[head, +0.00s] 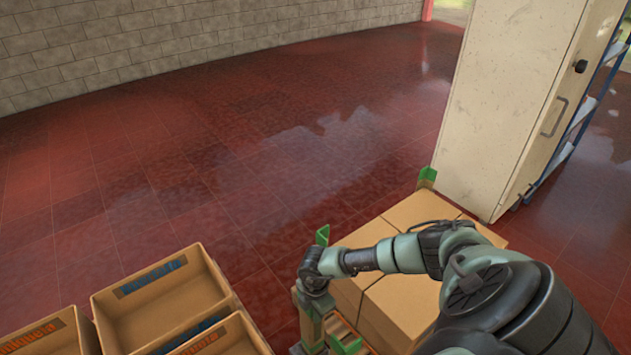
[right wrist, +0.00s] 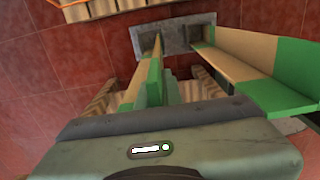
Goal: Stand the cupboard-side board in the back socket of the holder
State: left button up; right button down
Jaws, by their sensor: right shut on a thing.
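My right gripper (head: 314,288) points down at the left side of the carton stack, shut on a board. A tan and green banded board (right wrist: 154,75) runs from the jaws toward the grey holder (right wrist: 176,38) in the right wrist view. Its lower end is near the holder's left opening; I cannot tell whether it is inside. A second tan and green board (right wrist: 255,65) rises at the right, its far end by the right opening. In the head view, the arm and gripper hide most of this area. My left gripper is out of view.
Tan cartons (head: 412,212) are stacked beside my right arm. Open brown bins (head: 165,285) stand at the lower left. A pale cupboard (head: 510,90) stands at the right. Green pieces (head: 427,177) show around the stack. The red floor (head: 230,150) beyond is clear.

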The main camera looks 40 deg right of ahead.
jog(key=shift+f+b, duration=0.35)
jog(key=shift+f, duration=0.2)
dwell(0.4)
jog(key=c, duration=1.5)
grip_release()
